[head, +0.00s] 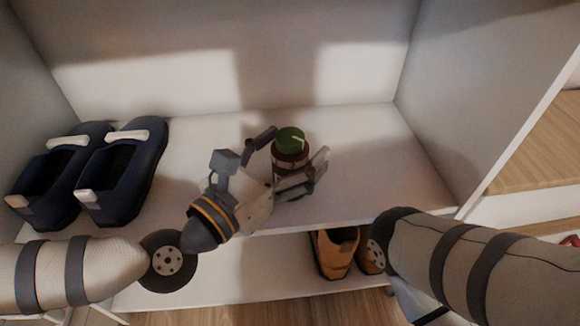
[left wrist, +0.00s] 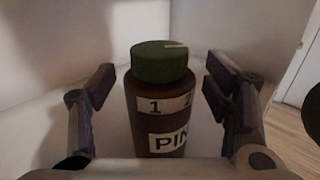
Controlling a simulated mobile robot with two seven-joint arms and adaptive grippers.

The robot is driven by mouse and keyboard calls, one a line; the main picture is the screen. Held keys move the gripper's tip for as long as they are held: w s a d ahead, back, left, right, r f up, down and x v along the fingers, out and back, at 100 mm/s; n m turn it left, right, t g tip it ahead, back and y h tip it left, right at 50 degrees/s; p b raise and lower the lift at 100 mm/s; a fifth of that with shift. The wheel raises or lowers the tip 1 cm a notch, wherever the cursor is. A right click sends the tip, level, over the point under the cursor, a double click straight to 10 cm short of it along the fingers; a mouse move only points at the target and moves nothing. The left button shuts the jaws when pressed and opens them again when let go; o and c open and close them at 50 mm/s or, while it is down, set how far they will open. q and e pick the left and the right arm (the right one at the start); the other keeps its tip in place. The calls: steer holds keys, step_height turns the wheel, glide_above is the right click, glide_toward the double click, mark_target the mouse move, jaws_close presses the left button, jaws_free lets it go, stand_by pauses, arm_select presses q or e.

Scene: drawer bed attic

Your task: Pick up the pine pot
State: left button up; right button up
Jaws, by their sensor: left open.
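The pine pot is a brown bottle (head: 290,158) with a green cap, standing upright on the white shelf (head: 370,165). In the left wrist view the pot (left wrist: 160,112) shows a label with the letters "PIN" and a band with numbers. My left gripper (head: 293,156) is open, with one finger on each side of the pot. In the left wrist view the fingers (left wrist: 163,90) stand apart from the pot, with gaps on both sides. My right arm shows at the lower right of the head view, but its gripper is not visible.
A pair of dark blue shoes (head: 125,172) stands on the same shelf at the left. Tan shoes (head: 335,250) sit on the lower level below the shelf edge. A white side wall (head: 480,90) bounds the shelf at the right. The shelf right of the pot is clear.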

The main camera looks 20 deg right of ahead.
arm_select(q)
steer(key=c, duration=1.4)
steer(key=shift+o, duration=0.2)
